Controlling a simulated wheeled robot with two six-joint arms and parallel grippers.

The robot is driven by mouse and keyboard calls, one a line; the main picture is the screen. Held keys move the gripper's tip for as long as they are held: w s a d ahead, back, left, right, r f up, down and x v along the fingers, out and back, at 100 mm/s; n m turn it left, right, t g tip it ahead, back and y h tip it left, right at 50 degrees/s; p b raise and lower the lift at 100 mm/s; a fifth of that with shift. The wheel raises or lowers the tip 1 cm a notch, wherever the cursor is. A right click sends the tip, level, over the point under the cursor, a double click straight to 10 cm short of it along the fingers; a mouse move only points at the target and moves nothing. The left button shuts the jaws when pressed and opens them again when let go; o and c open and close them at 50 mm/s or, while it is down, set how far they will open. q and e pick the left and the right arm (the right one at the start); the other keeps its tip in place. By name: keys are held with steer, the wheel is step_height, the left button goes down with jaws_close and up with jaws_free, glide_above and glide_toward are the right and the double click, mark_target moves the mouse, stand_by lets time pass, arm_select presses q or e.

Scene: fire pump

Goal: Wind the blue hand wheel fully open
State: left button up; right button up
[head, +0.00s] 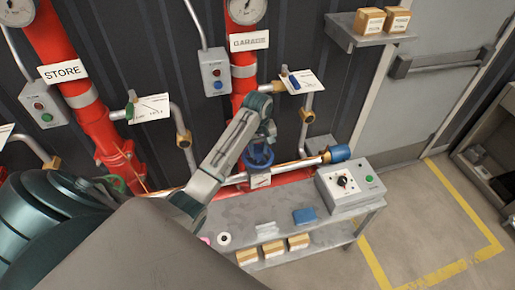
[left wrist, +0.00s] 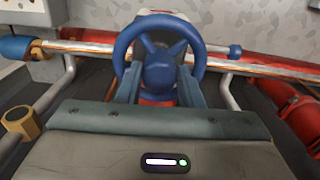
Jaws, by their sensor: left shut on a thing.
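The blue hand wheel (head: 258,157) sits on a horizontal pipe in front of the red riser under the GARAGE sign. In the left wrist view the wheel (left wrist: 160,48) fills the upper middle, with its round rim and spokes facing me. My left gripper (head: 264,137) reaches it from above in the head view. In the left wrist view its two fingers (left wrist: 160,82) stand on either side of the wheel's dark blue middle, shut on the wheel. The exact contact is partly hidden. My right gripper is not in view.
A grey bench (head: 275,212) stands below the pipe, with a control box (head: 350,187) at its right end and a blue item (head: 304,216) on top. A horizontal pipe with a blue end (head: 339,153) runs above it. Open floor (head: 420,225) lies to the right.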

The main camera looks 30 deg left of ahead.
arm_select(q)
steer(key=shift+d+n, duration=0.1)
steer(key=shift+n, duration=1.2)
steer(key=shift+n, duration=1.1)
steer(key=n, duration=0.4)
steer(key=shift+w+n, duration=0.1)
steer(key=shift+n, duration=0.8)
steer(key=n, duration=0.3)
steer(key=shift+n, duration=0.3)
steer(key=n, duration=0.4)
steer(key=shift+w, duration=0.1)
